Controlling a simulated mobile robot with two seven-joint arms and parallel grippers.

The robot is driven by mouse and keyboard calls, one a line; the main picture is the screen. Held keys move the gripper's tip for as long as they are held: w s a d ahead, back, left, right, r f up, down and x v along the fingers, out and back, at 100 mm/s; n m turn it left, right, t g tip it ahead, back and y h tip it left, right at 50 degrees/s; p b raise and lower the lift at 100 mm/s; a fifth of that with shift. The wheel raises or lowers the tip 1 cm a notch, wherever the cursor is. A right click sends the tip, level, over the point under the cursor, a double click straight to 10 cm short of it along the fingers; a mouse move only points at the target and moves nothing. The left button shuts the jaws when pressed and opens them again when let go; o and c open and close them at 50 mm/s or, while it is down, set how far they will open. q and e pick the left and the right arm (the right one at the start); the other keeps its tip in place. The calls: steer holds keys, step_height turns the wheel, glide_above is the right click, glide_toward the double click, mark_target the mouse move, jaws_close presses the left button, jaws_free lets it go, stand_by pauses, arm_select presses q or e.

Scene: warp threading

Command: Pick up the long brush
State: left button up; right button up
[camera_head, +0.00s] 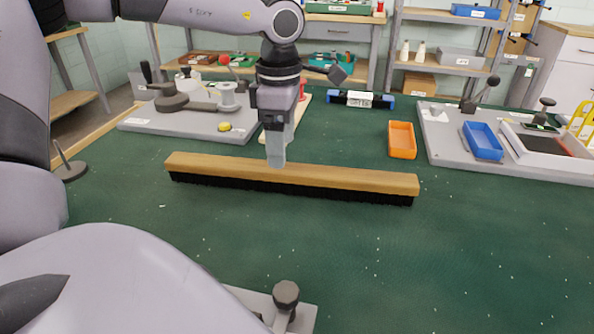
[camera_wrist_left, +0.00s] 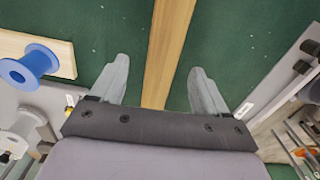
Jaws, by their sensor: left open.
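The long brush (camera_head: 340,178) lies on the green table, with a wooden back on top and black bristles below. It runs across the middle of the head view. My left gripper (camera_head: 276,160) points down at the brush's back, a little left of its middle. In the left wrist view the wooden back (camera_wrist_left: 165,50) runs between the two spread fingers of the left gripper (camera_wrist_left: 160,90), with green gaps on both sides. The fingers are open and do not appear to touch the wood. My right gripper is not in view.
An orange tray (camera_head: 402,140) and a blue tray (camera_head: 483,141) stand at the right. A grey board with a spool (camera_head: 228,96) is behind the brush at the left. A blue spool on wood (camera_wrist_left: 38,60) is beside the gripper. The table in front of the brush is mostly clear.

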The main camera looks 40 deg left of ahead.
mark_target(286, 168)
arm_select(q)
steer(key=f, duration=0.4)
steer(key=d+f, duration=0.1)
steer(key=f, duration=0.1)
steer(key=shift+f+b, duration=0.15)
steer(key=shift+b, duration=0.2)
steer(key=c, duration=1.3)
step_height(286, 168, up, 10)
steer(key=shift+r+p, duration=0.1)
steer(key=shift+p, duration=0.6)
steer(key=o, duration=0.7)
steer(key=shift+a, duration=0.1)
steer(key=c, duration=0.3)
